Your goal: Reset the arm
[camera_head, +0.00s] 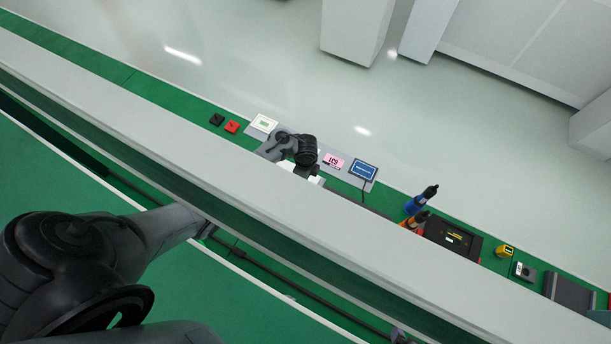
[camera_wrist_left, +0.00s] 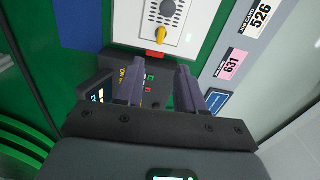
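My left gripper (camera_wrist_left: 160,84) is open in the left wrist view, its two dark fingers apart with nothing held between them. Beyond the fingers is a dark device (camera_wrist_left: 152,72) with small red and green marks; the fingers partly hide it. In the head view my left arm comes in from the lower left and passes behind a long pale beam. A dark wrist part (camera_head: 302,150) shows on the beam's far side, above the green bench. The fingertips cannot be made out there. My right gripper is not in view.
The pale beam (camera_head: 190,139) crosses the head view diagonally.

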